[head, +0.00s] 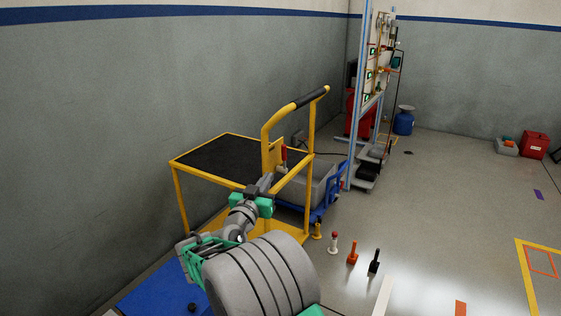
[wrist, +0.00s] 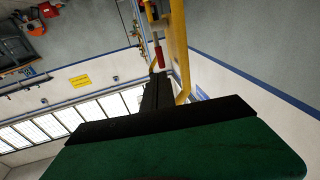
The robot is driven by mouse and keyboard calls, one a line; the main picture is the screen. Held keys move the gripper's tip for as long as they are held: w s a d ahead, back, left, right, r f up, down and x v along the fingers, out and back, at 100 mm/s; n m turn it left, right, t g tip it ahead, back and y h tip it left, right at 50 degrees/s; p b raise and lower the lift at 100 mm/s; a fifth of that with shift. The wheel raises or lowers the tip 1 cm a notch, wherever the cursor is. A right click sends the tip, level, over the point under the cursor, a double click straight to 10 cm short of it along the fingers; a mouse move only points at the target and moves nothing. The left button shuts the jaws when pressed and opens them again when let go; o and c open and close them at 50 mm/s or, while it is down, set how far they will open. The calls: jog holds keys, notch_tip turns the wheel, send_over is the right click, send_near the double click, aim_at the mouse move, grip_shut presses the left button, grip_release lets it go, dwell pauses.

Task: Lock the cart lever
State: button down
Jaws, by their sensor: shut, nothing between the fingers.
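The yellow cart (head: 177,195) with a black top stands against the left wall in the head view. Its lever has a red grip (head: 284,153) that stands roughly upright beside a yellow plate at the handle end. My gripper (head: 267,179) is at the near side of the cart, a little below and left of the red grip. In the wrist view my shut, empty black fingers (wrist: 158,76) point toward the red lever grip (wrist: 158,56), which shows just beyond the tips. I cannot tell whether they touch it.
The cart's push handle (head: 296,103) rises right behind the lever. A blue-framed trolley (head: 326,207) with a grey box stands behind the cart. Several small coloured posts, including an orange one (head: 352,252), stand on the floor to the right. The floor farther right is mostly open.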

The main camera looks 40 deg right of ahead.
aim_at(284, 154)
jog(key=b+x, duration=0.2)
jog(key=x, duration=1)
jog(key=shift+d, duration=0.1)
